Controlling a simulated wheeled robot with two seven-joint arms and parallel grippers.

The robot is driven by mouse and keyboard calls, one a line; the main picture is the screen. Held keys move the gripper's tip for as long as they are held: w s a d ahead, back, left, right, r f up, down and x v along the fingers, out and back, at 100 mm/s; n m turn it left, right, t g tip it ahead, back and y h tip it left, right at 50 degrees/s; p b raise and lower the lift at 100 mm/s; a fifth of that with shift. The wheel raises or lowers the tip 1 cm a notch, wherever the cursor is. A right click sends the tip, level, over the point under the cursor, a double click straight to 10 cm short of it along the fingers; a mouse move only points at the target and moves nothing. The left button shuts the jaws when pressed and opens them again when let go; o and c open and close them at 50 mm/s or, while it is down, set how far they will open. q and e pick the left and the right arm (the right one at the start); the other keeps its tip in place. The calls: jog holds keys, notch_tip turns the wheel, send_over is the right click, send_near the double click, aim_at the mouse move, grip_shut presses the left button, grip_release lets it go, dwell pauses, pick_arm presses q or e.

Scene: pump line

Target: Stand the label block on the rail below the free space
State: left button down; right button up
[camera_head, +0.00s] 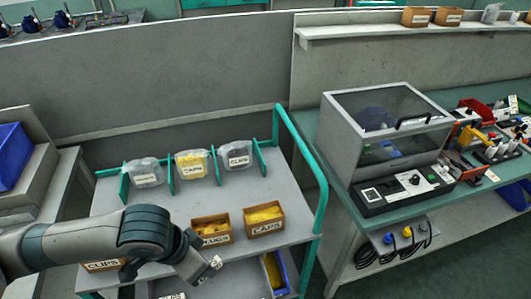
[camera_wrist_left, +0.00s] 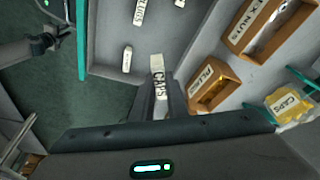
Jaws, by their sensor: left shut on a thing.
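My left gripper (camera_head: 212,266) is shut on a white label block (camera_wrist_left: 158,76). The left wrist view shows the block upright between the fingertips, its printed face reading CAPS. In the head view only a small white end of it shows, at the front of the cart (camera_head: 290,195). On the cart's upper deck, teal dividers part three labelled bags, among them a yellow CAPS bag (camera_head: 192,164). I cannot make out the rail or a free space; my arm covers part of the cart's front. What looks like my right gripper (camera_wrist_left: 42,42) shows small in the left wrist view.
Open boxes of parts, including PLUGS (camera_head: 211,230) and CAPS (camera_head: 264,218), stand near the deck's front. Several loose white blocks (camera_wrist_left: 127,59) lie on a lower grey surface. A blue bin (camera_head: 274,272) is below. A bench with a clear-lidded machine (camera_head: 385,130) stands right.

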pick_arm(q)
jog(key=w+a+r+n+y, duration=0.1)
jog(key=w+a+r+n, duration=0.2)
jog(key=r, duration=0.4)
jog(key=w+a+r+n+t+y, duration=0.1)
jog(key=w+a+r+n, duration=0.2)
jog(key=w+r+n, duration=0.2)
notch_tip(320, 180, up, 2)
jog(key=shift+w+a+r+n, duration=0.1)
jog(key=shift+w+a+n, duration=0.25)
jog(key=shift+w, duration=0.4)
jog(key=w, duration=0.1)
jog(key=w+f, duration=0.1)
jog(key=w, duration=0.1)
jog(key=w+f, duration=0.1)
jog(key=shift+w+f, duration=0.25)
jog(key=shift+w, duration=0.15)
jog(key=s, duration=0.1)
jog(key=s+r, duration=0.1)
jog(key=s, duration=0.1)
jog(key=s+r, duration=0.1)
jog(key=shift+s+r, duration=0.25)
jog(key=shift+s, duration=0.15)
dwell(3.5)
